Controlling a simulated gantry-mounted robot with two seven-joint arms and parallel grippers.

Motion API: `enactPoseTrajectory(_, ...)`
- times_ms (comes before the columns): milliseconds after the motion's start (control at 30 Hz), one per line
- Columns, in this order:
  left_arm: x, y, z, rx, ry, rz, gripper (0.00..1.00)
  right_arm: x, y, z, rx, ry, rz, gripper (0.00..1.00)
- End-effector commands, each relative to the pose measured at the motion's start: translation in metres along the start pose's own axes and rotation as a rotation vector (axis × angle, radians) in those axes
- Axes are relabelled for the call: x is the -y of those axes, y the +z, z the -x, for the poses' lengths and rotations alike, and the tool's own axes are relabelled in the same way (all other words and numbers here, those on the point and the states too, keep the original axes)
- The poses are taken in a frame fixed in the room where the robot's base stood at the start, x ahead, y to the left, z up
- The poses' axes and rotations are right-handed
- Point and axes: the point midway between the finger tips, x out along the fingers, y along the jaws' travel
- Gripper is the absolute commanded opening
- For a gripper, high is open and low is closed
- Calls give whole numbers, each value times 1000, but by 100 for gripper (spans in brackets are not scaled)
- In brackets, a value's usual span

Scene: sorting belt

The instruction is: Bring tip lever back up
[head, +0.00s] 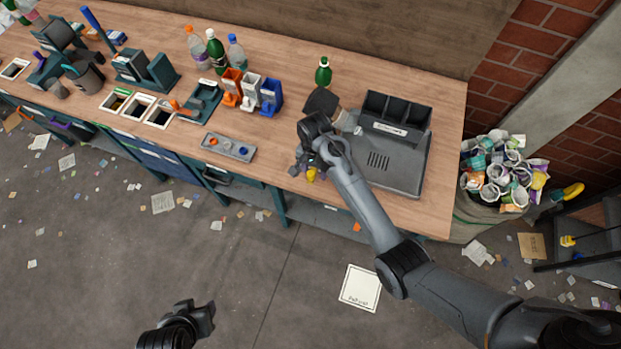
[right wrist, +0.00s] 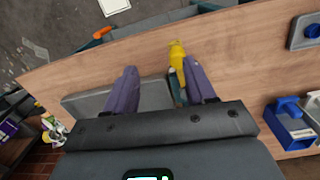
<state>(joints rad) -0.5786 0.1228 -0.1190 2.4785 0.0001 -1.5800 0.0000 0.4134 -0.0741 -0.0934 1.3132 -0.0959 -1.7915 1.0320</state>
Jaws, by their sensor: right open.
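A lever with a yellow grip (right wrist: 177,52) and a teal shaft lies between the purple fingers of my right gripper (right wrist: 160,82), close to the right-hand finger. I cannot tell if that finger touches it. The yellow grip also shows in the head view (head: 311,174), near the front edge of the bench beside the grey machine (head: 402,172). My right gripper in the head view (head: 303,163) is over that edge, open, with its fingers partly hidden by the wrist. My left gripper (head: 203,316) is low over the floor, away from the bench; its jaw opening is unclear.
A grey tray (head: 229,148) with small parts lies left of my right gripper. Orange, white and blue holders (head: 270,97) and a green bottle (head: 323,72) stand behind. A sack of crushed cups (head: 502,175) stands right of the bench (head: 440,205).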

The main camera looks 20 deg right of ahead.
Motion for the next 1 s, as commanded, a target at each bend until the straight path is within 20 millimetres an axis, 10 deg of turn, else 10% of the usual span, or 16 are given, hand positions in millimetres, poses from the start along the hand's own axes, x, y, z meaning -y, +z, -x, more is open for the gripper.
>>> enactPoseTrajectory(267, -4, 2, -7, -2, 10, 8, 43, 21, -17, 17, -41, -48, 2, 55)
enactPoseTrajectory(1000, 0, 4, -11, 0, -2, -5, 43, 25, -21, -77, -42, -49, 2, 55)
